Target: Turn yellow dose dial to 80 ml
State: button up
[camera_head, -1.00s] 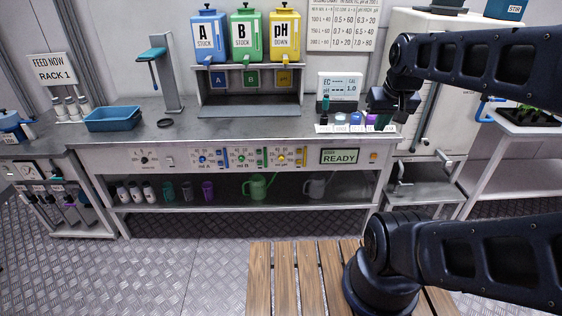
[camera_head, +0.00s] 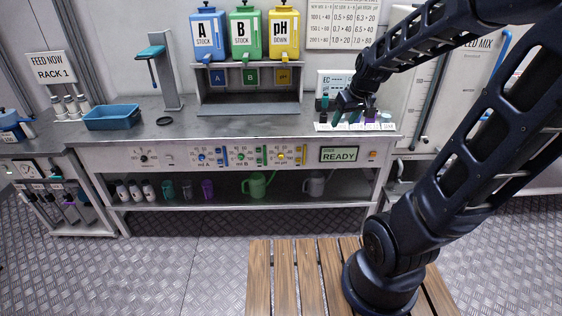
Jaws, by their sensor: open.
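The yellow dose dial (camera_head: 282,156) is a small round knob on the bench's front panel, below the yellow pH DOWN tank (camera_head: 284,35). Its pointer and scale marks are too small to read. A yellow vertical strip (camera_head: 304,154) is just right of it. The blue dial (camera_head: 202,157) and green dial (camera_head: 242,156) are to its left. My gripper (camera_head: 340,118) is open, above the right part of the bench top, up and to the right of the yellow dial and apart from it. Its fingertips are dark and partly hard to make out among the small bottles.
Small bottles and caps stand on a white strip (camera_head: 322,127) around my gripper. A meter (camera_head: 327,82) stands behind it. A READY display (camera_head: 338,155) is right of the dials. The space in front of the panel is clear.

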jog(key=w+a+f+n, duration=0.2)
jog(key=w+a+f, duration=0.2)
jog(key=w+f, duration=0.4)
jog(key=n+t+h, duration=0.2)
jog(key=n+t, duration=1.2)
jog(key=n, duration=1.6)
send_near(281, 158)
jog(key=w, duration=0.8)
jog(key=shift+w, duration=0.15)
